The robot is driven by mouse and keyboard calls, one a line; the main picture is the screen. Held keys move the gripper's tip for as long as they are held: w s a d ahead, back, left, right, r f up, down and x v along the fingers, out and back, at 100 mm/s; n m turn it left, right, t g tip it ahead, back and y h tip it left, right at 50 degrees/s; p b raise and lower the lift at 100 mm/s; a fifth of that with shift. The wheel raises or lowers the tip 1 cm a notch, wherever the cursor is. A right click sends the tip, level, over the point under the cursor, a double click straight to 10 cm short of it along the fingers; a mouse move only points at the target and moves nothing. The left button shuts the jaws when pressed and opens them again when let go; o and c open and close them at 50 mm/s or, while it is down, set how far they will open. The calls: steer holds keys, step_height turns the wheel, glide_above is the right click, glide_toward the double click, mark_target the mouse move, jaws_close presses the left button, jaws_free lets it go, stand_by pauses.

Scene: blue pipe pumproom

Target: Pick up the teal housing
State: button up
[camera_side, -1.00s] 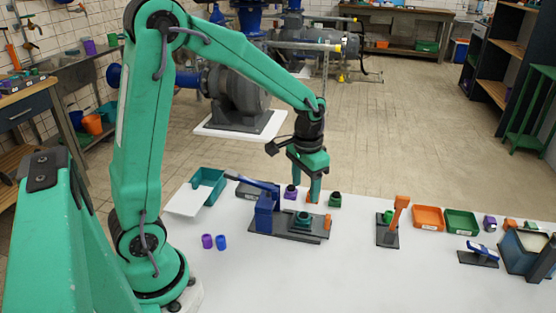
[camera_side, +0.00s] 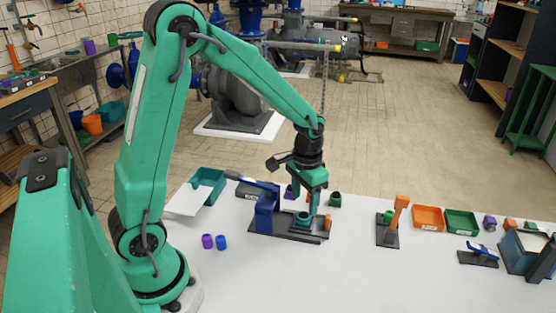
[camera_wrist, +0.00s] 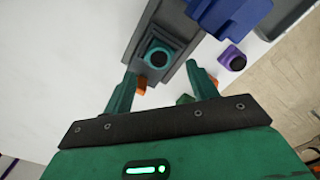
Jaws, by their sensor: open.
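The teal housing (camera_side: 303,218) is a short, roughly square block with a dark round opening. It sits upright on the dark grey base of the fixture (camera_side: 272,228), beside the blue clamp (camera_side: 265,208). In the wrist view the housing (camera_wrist: 160,50) lies just beyond the fingertips, between their lines. My gripper (camera_side: 314,207) is open and empty, with its fingers pointing down by the housing in the side view. In the wrist view, my gripper (camera_wrist: 162,68) shows both green fingers spread apart. Whether a finger touches the housing cannot be told.
A purple housing (camera_side: 289,193) and a dark green one (camera_side: 335,200) stand behind the fixture. An orange piece (camera_side: 327,222) is at the fixture's right end. A teal tray (camera_side: 208,185) is at the back left. The front of the white table (camera_side: 300,280) is clear.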

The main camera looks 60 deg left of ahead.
mark_target(304, 215)
steer(key=shift+f, duration=1.95)
steer(key=c, duration=1.3)
steer(key=shift+o, duration=0.2)
steer(key=shift+r, duration=0.1)
steer(key=shift+r, duration=0.75)
steer(key=r, duration=0.1)
steer(key=d+r, duration=0.1)
steer(key=r, duration=0.1)
steer(key=shift+s, duration=0.2)
steer(key=s+d+r, duration=0.5)
steer(key=d+r, duration=0.1)
steer(key=d, duration=0.3)
steer(key=shift+d+r, duration=0.2)
steer(key=shift+d, duration=0.05)
